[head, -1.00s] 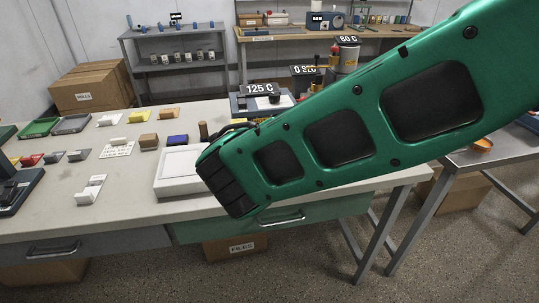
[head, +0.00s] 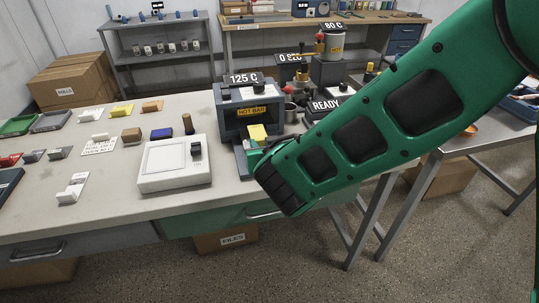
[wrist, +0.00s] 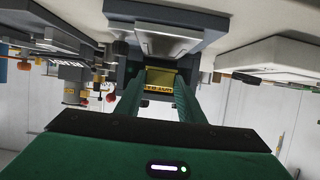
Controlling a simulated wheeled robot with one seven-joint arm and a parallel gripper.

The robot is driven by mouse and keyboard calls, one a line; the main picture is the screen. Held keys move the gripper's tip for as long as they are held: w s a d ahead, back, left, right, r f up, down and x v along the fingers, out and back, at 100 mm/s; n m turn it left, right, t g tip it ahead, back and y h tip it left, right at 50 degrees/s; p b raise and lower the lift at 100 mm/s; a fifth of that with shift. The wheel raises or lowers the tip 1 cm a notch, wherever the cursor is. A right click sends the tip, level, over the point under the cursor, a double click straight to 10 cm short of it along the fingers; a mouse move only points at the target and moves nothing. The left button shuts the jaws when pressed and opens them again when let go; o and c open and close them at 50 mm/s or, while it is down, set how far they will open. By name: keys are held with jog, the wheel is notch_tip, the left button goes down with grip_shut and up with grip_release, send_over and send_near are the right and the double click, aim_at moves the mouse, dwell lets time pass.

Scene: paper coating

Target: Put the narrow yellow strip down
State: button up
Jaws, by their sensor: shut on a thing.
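The narrow yellow strip (head: 258,132) shows in the head view as a small yellow piece in front of the hot bar machine (head: 232,104). In the wrist view, which is upside down, the strip (wrist: 160,76) lies between my two green fingertips. My gripper (wrist: 159,92) is shut on it and points at the machine's front opening. In the head view my arm hides most of my gripper (head: 256,144). I cannot tell whether the strip touches the machine.
A white box-shaped device (head: 172,166) stands close on the left of the hot bar machine. Small blocks and trays lie further left. The table's front edge is close below my arm.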

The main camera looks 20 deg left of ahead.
notch_tip(320, 180, down, 4)
jog(key=shift+r, duration=0.15)
jog(key=o, duration=1)
jog(key=v, duration=1.2)
